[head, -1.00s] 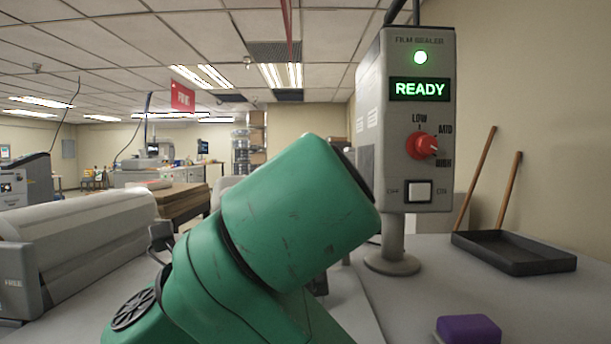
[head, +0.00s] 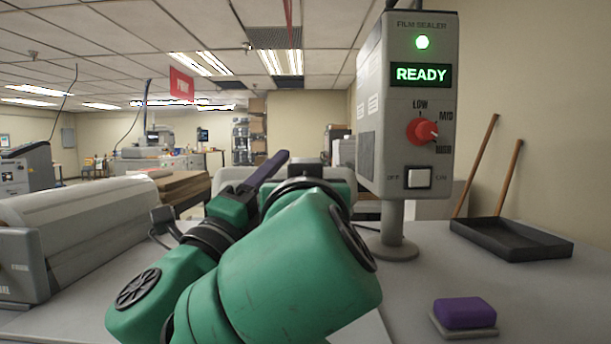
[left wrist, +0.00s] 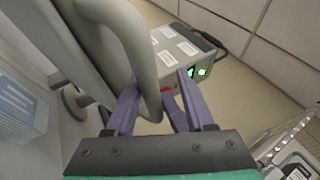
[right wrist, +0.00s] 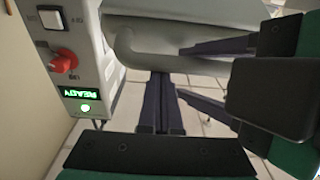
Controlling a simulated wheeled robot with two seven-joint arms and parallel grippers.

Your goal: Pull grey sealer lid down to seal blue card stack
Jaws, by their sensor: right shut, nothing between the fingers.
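The grey sealer lid (head: 236,174) shows in the head view only in part, behind my green arms. Its grey tube handle (left wrist: 143,55) runs between the fingers of my left gripper (left wrist: 158,112) in the left wrist view. That gripper's purple fingers (head: 266,170) are apart, on either side of the handle, and I see no clear grip. The right wrist view also shows the handle (right wrist: 124,44). My right gripper (right wrist: 161,108) is shut and empty, below the handle in that view. I cannot make out the blue card stack; a pale bluish block (left wrist: 20,104) shows at the left wrist view's left edge.
The film sealer control box (head: 405,110) reads READY with a green lamp and stands on a post to the right. A black tray (head: 511,239) and a purple block (head: 465,312) lie on the grey table. A large roll machine (head: 75,240) stands at left.

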